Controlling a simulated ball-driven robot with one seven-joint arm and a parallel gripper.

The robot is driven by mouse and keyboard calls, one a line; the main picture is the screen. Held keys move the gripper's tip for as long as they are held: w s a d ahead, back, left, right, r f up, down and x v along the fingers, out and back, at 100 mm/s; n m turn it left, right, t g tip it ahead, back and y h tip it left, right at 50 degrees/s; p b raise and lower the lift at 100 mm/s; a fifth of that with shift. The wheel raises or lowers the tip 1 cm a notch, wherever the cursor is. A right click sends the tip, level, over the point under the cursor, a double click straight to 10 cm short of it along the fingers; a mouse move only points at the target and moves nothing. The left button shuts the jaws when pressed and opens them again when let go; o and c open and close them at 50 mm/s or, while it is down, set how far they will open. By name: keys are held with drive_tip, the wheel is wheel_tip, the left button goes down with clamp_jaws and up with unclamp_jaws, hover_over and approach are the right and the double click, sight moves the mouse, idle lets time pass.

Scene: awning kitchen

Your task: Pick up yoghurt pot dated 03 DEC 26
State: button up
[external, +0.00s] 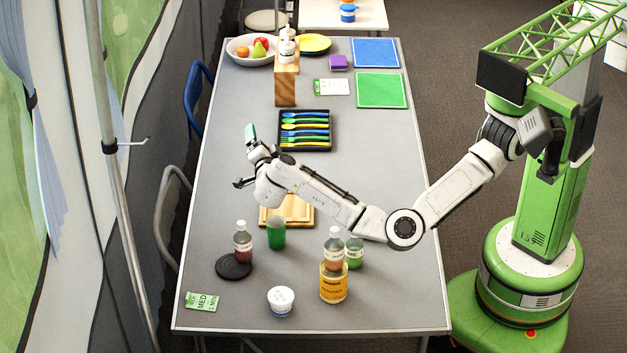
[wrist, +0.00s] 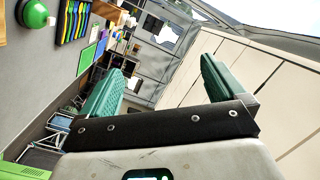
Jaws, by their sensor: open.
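A small white pot (external: 280,301) with a white lid stands upright near the front edge of the table. Dark marks show on its lid and side, too small to read as a date. My gripper (external: 251,137) is raised over the left side of the table, well behind the pot and left of the cutlery tray. In the wrist view its two teal fingers (wrist: 160,68) are spread apart with nothing between them. The pot does not show in the wrist view.
A yellow tin (external: 333,286), sauce bottles (external: 243,243) and a green cup (external: 276,236) stand near the pot. A black round mat (external: 233,266) and a green packet (external: 203,301) lie left of it. The cutlery tray (external: 305,146) is farther back. The table's right front is clear.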

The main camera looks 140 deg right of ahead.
drive_tip(key=w+a+f+m+t+y+b, duration=0.25)
drive_tip(key=a+f+m+y, duration=0.2)
drive_tip(key=f, duration=0.35)
drive_tip(key=m+t+y+b, duration=0.4)
drive_tip(key=m+t+y, duration=0.4)
drive_tip(key=y, duration=0.2)
hover_over(281, 295)
wheel_tip(281, 295, down, 10)
drive_tip(key=shift+w+f, duration=0.1)
drive_tip(key=shift+a+f, duration=0.15)
drive_tip(key=shift+f, duration=0.05)
drive_tip(key=f+b, duration=0.1)
drive_tip(key=f, duration=0.9)
drive_tip(key=shift+d+f+b, duration=0.1)
drive_tip(key=shift+d+b, duration=0.1)
drive_tip(key=shift+b, duration=0.1)
